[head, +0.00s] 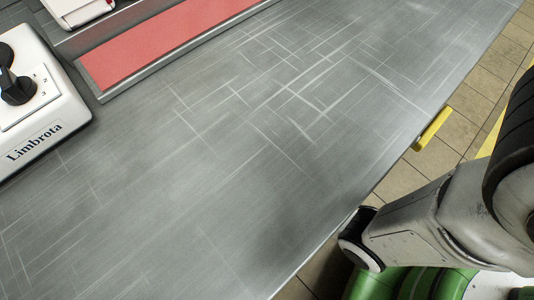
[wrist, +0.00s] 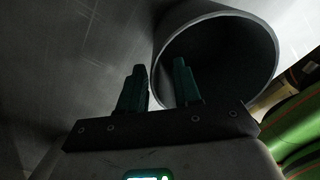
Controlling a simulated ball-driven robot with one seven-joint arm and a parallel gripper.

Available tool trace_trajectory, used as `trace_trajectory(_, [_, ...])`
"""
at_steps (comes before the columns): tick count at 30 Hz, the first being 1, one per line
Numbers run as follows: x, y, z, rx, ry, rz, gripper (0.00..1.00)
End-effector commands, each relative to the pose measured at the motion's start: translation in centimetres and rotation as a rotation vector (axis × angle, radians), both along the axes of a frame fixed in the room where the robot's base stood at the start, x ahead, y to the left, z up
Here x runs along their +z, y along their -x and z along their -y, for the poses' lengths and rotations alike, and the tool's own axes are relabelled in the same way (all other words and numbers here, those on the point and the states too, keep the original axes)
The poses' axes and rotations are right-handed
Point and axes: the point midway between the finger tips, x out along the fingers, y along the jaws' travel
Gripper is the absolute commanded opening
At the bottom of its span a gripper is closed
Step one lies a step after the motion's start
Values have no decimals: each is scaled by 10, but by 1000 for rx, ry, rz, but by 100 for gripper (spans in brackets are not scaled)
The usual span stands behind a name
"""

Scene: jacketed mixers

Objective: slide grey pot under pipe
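In the wrist view, a grey round-mouthed vessel (wrist: 228,52), which looks like the grey pot, shows its open end and dark hollow inside. My gripper (wrist: 158,65) has two teal fingers spread apart. The right finger overlaps the vessel's mouth and the left finger is just outside its left rim, so the rim passes between them in the picture. I cannot tell whether either finger touches it. In the head view my fingers and the pot are out of sight. I cannot make out the pipe in either view.
The head view shows a scratched grey metal worktop (head: 230,150), mostly clear. A white Limbrota unit (head: 40,105) with a black knob stands at left. A red strip (head: 150,42) lies at upper left. A yellow handle (head: 433,129) sticks out at the right edge, above a tiled floor.

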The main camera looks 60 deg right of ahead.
Motion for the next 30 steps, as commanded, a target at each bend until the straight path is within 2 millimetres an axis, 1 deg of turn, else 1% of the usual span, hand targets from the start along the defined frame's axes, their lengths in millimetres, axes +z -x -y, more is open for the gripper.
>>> trace_trajectory(1, [-10, 0, 0, 0, 0, -1, 33])
trace_trajectory(6, [-24, 0, 0, 0, 0, -1, 33])
trace_trajectory(10, [-27, 0, 0, 0, 0, 0, 33])
trace_trajectory(18, [-27, 0, 0, -1, 0, 0, 33])
trace_trajectory(20, [-27, 0, 0, -1, 0, 0, 28])
trace_trajectory(28, [-27, 0, 0, -1, 0, 0, 2])
trace_trajectory(29, [-27, 0, 0, -1, 0, 0, 0])
trace_trajectory(30, [-27, 0, 0, -1, 0, 0, 0])
